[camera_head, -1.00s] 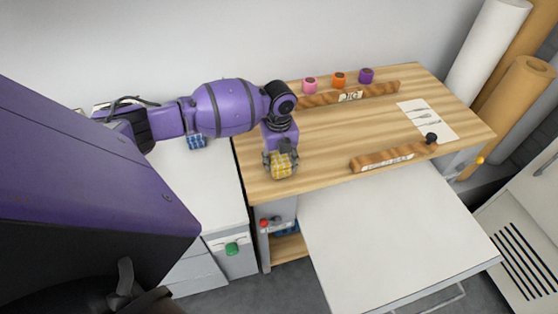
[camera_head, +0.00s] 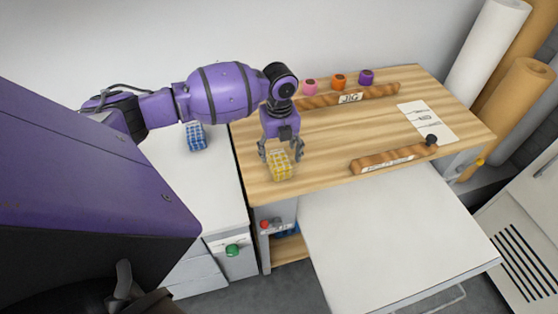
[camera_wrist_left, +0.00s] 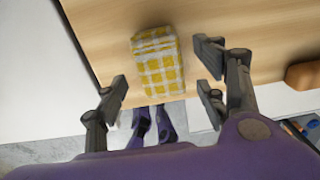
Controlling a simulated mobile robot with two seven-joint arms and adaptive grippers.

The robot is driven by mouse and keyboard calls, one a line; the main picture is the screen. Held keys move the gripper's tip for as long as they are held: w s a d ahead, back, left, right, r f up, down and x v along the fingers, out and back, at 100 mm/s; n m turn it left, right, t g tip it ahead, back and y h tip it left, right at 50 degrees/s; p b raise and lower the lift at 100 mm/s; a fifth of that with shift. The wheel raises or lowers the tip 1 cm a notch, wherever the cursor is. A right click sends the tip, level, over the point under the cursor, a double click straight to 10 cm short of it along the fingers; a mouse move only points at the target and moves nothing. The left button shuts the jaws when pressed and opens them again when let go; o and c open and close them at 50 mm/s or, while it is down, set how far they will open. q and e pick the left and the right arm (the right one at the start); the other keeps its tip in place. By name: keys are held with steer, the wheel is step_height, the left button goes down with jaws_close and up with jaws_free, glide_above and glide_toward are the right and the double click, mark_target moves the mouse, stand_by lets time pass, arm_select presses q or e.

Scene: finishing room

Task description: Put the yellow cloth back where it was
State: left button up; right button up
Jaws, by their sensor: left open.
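The yellow cloth (camera_head: 280,165) is a folded, yellow-and-white checked bundle. It lies on the wooden bench top near its left front corner. In the left wrist view the cloth (camera_wrist_left: 158,64) lies on the wood close to the bench edge, between the spread fingers but apart from them. My left gripper (camera_head: 281,152) is open and empty just above and behind the cloth; its fingers also show in the left wrist view (camera_wrist_left: 165,88). My right gripper is not in view.
A blue checked cloth (camera_head: 196,136) lies on the white cabinet (camera_head: 205,190) to the left. Wooden bars (camera_head: 350,95) (camera_head: 393,158), a paper sheet (camera_head: 425,118) and pink (camera_head: 310,87), orange (camera_head: 339,80) and purple (camera_head: 366,76) pots are on the bench (camera_head: 330,140). A white panel (camera_head: 385,240) extends in front.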

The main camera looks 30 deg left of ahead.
mark_target(280, 158)
arm_select(q)
step_height(280, 158, up, 7)
steer(key=shift+f, duration=0.1)
stand_by(0.7)
